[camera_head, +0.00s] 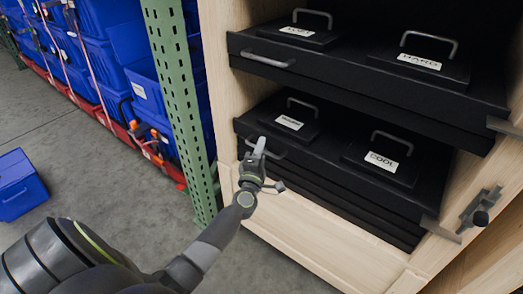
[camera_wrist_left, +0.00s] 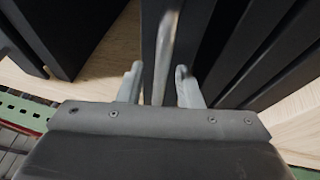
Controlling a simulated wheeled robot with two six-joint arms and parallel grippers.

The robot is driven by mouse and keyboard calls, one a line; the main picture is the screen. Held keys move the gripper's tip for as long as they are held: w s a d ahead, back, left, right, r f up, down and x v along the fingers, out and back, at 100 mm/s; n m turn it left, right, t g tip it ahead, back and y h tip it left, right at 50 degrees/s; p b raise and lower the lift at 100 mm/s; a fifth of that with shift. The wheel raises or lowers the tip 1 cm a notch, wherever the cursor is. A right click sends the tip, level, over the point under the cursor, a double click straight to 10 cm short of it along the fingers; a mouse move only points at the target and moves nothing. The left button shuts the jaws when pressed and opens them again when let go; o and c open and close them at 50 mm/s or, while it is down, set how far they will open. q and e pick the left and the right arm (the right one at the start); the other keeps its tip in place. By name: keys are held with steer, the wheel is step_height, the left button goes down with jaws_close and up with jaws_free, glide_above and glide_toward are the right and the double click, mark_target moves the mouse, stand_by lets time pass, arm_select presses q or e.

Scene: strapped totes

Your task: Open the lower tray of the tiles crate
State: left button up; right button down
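The tiles crate (camera_head: 320,233) is a pale wooden frame holding two black trays. The lower tray (camera_head: 340,173) bears two black lidded boxes, one labelled COOL (camera_head: 380,162). Its grey bar handle (camera_head: 262,149) is at the left of its front. My left gripper (camera_head: 256,155) is at this handle and partly covers it. My right gripper is not in view.
A grey latch with a black knob (camera_head: 479,212) is on the crate's right post. Grey metal tabs stand at the trays' right ends (camera_head: 440,229). A green perforated rack post (camera_head: 181,100) is close on the left. A blue bin (camera_head: 18,186) lies on the grey floor.

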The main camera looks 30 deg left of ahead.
arm_select(q)
jaws_close()
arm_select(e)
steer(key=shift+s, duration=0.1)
arm_select(q)
steer(key=shift+s, duration=0.15)
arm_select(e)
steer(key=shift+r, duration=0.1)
